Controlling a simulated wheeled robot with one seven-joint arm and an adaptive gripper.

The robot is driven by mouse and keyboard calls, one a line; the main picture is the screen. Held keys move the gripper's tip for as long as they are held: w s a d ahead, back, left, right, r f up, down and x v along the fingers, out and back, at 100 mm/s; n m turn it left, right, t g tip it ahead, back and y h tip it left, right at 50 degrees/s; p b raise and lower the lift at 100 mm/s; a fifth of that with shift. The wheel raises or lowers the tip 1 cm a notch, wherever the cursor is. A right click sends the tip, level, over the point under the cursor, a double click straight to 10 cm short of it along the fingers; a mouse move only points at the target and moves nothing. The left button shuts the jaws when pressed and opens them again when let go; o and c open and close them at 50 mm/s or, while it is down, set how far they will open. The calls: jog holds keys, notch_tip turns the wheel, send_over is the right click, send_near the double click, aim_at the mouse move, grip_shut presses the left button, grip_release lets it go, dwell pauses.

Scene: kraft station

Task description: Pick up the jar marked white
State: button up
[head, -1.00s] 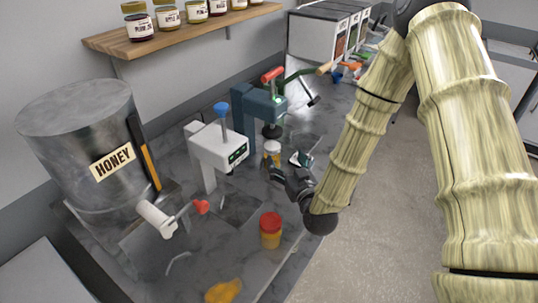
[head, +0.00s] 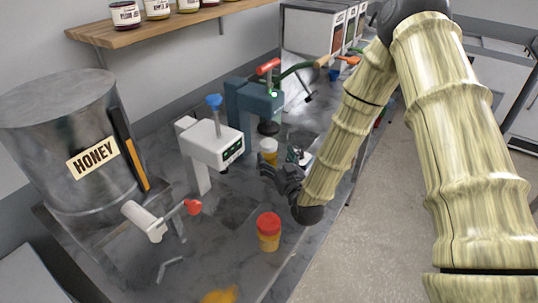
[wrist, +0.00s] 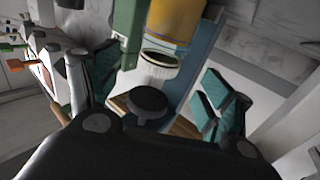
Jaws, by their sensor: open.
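The dark teal press (head: 252,104) and a white press (head: 212,146) stand close to the jar. A red-lidded jar (head: 268,232) stands nearer on the counter. A honey tank (head: 62,145) is at left, with a shelf (head: 165,24) of jars above.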

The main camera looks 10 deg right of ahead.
aim_at(272, 149)
jog(key=shift+w+a, duration=0.1)
jog(key=shift+w, duration=0.5)
jog(key=shift+w+r+p, duration=0.25)
jog(key=shift+w+p, duration=0.25)
jog(key=shift+p, duration=0.05)
jog(key=w+p, duration=0.1)
jog(key=w, duration=0.2)
jog(key=shift+a+r+p, duration=0.15)
jog(key=shift+a+p, duration=0.15)
jog(key=shift+p, duration=0.1)
jog(key=shift+w, duration=0.6)
grip_shut()
